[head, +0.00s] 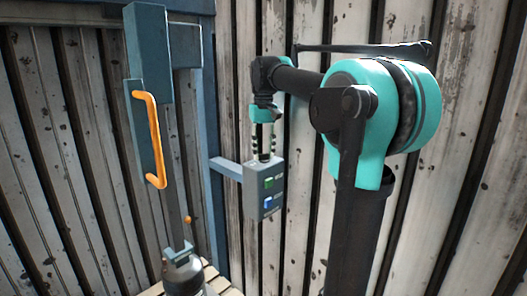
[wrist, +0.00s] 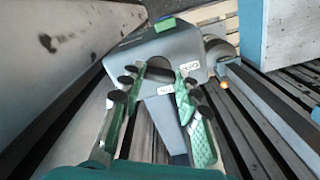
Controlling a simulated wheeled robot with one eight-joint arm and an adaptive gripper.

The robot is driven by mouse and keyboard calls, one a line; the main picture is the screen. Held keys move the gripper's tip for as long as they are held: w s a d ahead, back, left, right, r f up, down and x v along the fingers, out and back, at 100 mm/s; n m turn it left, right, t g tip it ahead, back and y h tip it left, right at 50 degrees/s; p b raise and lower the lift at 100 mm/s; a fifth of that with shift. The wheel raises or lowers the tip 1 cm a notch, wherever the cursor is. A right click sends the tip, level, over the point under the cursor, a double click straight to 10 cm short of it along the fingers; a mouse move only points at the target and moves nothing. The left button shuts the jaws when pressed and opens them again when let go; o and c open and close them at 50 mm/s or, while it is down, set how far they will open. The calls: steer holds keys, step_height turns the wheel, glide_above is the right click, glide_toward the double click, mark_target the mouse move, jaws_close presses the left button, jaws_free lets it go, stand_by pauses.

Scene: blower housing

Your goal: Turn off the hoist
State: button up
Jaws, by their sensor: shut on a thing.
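The hoist's grey control box (head: 265,190) is mounted on a bracket in the middle of the head view. A green button (head: 269,182) and a blue button (head: 268,203) show on its front. My gripper (head: 264,157) points down at the top of the box from above. In the wrist view, the fingers of my gripper (wrist: 158,80) stand either side of a dark rounded switch part (wrist: 158,70) at the box top (wrist: 180,46) and are shut on it. Small white labels lie beside it; their words are hard to read. The fingers hide part of the switch.
A blue-grey machine (head: 150,60) with an orange handle (head: 152,140) stands left of the box. A blue post (head: 219,210) carries the bracket (head: 226,168). A corrugated wall (head: 440,230) is close behind. A grey cylinder (head: 184,275) sits at lower left.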

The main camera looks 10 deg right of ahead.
steer(key=n, duration=0.5)
steer(key=shift+n, duration=0.4)
stand_by(0.4)
steer(key=o, duration=1.1)
steer(key=shift+s, duration=0.1)
step_height(320, 180, up, 12)
steer(key=shift+r, duration=0.1)
